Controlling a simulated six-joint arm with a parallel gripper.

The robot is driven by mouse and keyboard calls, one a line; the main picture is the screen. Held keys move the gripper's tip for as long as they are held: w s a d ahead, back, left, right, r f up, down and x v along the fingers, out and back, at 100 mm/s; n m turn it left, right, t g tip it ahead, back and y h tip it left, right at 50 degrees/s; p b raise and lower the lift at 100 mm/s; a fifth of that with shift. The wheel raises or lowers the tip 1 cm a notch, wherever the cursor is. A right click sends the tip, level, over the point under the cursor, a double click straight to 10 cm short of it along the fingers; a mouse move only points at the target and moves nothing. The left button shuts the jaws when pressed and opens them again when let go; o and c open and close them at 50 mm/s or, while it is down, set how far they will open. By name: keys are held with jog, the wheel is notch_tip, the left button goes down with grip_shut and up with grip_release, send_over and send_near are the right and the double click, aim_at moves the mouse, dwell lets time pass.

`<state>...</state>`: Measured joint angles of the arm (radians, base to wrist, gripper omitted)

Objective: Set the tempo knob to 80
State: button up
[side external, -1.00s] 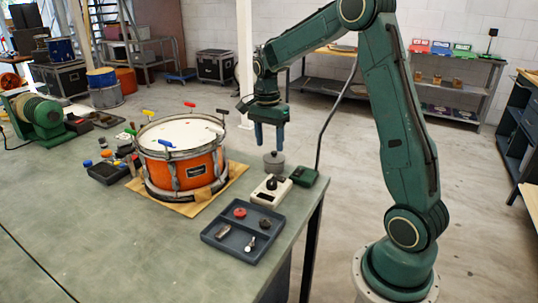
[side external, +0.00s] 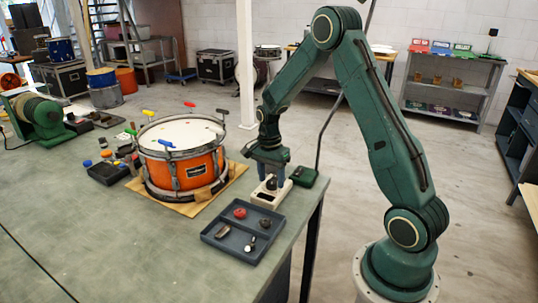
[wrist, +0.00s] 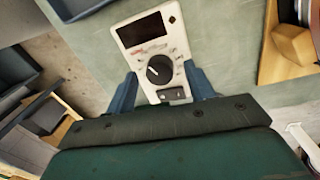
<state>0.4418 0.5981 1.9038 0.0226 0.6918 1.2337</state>
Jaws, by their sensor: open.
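The tempo device is a cream box (side external: 262,197) near the table's right edge; in the wrist view the box (wrist: 171,42) shows a dark display (wrist: 141,29) with no readable number. Its black tempo knob (wrist: 160,69) has a white pointer mark toward the upper left in that view. The knob (side external: 271,185) also shows in the side view. My gripper (side external: 270,178) points down over the box, with its blue fingers apart. In the wrist view my gripper (wrist: 161,74) is open, one finger on each side of the knob, with visible gaps; contact is not seen.
An orange drum (side external: 181,168) stands on a wooden board left of the box. A grey tray (side external: 217,243) with small parts lies in front. A dark green case (side external: 304,177) sits close to the right. The table's left front is clear.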

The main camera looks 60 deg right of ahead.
jog(key=shift+f, duration=0.35)
jog(key=c, duration=1)
jog(key=shift+o, duration=0.2)
jog(key=shift+n, duration=0.5)
jog(key=n, duration=0.4)
jog(key=shift+n, duration=0.3)
jog(key=n, duration=0.5)
